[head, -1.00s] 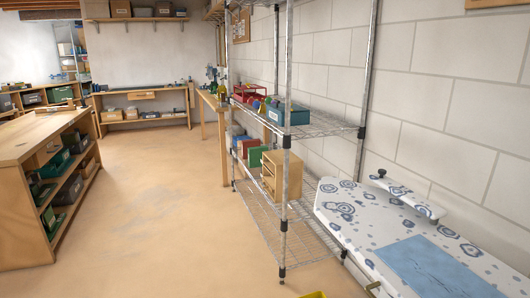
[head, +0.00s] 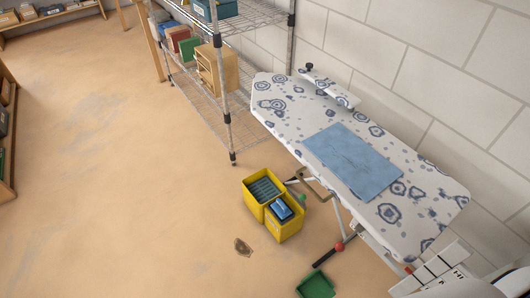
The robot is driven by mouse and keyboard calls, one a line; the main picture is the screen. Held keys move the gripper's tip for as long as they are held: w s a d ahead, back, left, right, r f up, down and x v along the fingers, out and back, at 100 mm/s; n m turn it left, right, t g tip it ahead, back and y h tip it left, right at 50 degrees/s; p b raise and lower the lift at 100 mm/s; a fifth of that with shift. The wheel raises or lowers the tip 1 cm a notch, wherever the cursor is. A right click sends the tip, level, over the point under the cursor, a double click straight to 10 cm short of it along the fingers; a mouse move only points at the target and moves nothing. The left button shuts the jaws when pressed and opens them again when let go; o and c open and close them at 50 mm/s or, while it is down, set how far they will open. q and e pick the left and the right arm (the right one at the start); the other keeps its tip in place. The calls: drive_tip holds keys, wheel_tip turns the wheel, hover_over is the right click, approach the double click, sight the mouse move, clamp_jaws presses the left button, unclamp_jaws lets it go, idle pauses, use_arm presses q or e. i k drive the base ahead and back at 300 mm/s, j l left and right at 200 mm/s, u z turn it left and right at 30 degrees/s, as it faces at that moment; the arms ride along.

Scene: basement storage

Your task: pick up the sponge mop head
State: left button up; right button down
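A yellow two-part bucket (head: 283,232) stands on the floor below the ironing board, left of its legs. A small blue block (head: 281,209) sits in its nearer compartment; it may be the sponge mop head, but it is too small to be sure. The farther compartment holds a dark ribbed insert (head: 264,189). Neither of my grippers can be made out in the head view, and nothing touches the bucket or the blue block.
An ironing board (head: 290,105) with a folded blue cloth (head: 352,161) overhangs the floor right of the bucket. A wire shelf (head: 232,140) stands behind. A green dustpan-like tray (head: 316,285) and a small brown patch (head: 243,247) are on the floor. Floor to the left is clear.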

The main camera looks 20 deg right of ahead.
sight(280, 210)
drive_tip(key=k+j, duration=0.1)
drive_tip(key=k, duration=0.95)
